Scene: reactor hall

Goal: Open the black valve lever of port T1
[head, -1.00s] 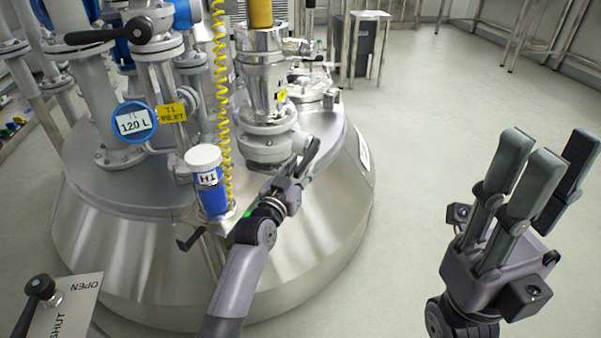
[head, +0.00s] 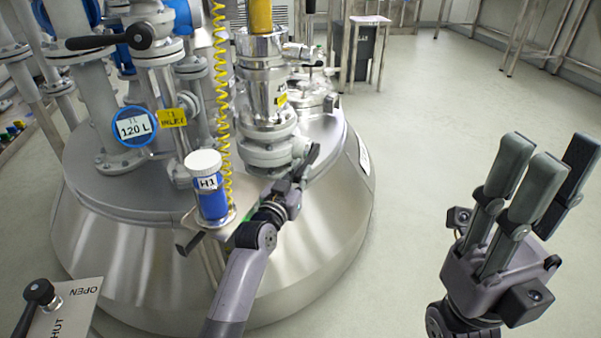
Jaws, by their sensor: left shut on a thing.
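A black lever (head: 95,42) with a round hub lies roughly level across the valve at the upper left. A yellow T1 INLET tag (head: 172,118) and a round blue-rimmed 120 L sign (head: 134,127) are below it. My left gripper (head: 305,165) is well to the right of that lever, beside the grey flange (head: 270,153) under the steel column. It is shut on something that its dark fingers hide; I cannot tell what. My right gripper (head: 535,175) is open and empty over the floor at the right.
The domed steel vessel (head: 130,260) fills the left and middle. A blue H1 bottle (head: 209,190) with a white cap stands beside my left arm, near a yellow coiled hose (head: 223,90). An OPEN/SHUT plate (head: 75,300) with a black-knobbed lever (head: 38,292) is lower left. The right floor is clear.

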